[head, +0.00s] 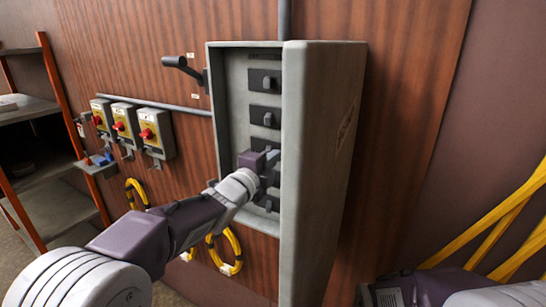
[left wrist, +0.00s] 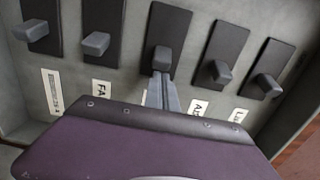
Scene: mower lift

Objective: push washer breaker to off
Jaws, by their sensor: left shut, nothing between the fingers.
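The grey breaker box (head: 323,160) is open on the wall, with a column of black breakers (head: 265,80) inside. My left gripper (head: 272,156) is shut and empty, inside the box at the middle of the column. In the left wrist view the breakers form a row, each with a grey lever. The closed fingertips (left wrist: 162,82) are at the lever of the middle breaker (left wrist: 163,55), touching it or very close. That breaker's label is mostly hidden behind my gripper; neighbouring labels are only partly readable, so I cannot tell which is the washer's.
The box's side walls stand close around my left gripper. Left of it are several yellow-and-red switches (head: 148,135), a black handle (head: 183,66), coiled yellow cable (head: 229,252) and a shelf rack (head: 38,150). Yellow straps (head: 505,225) hang at right, near my right arm.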

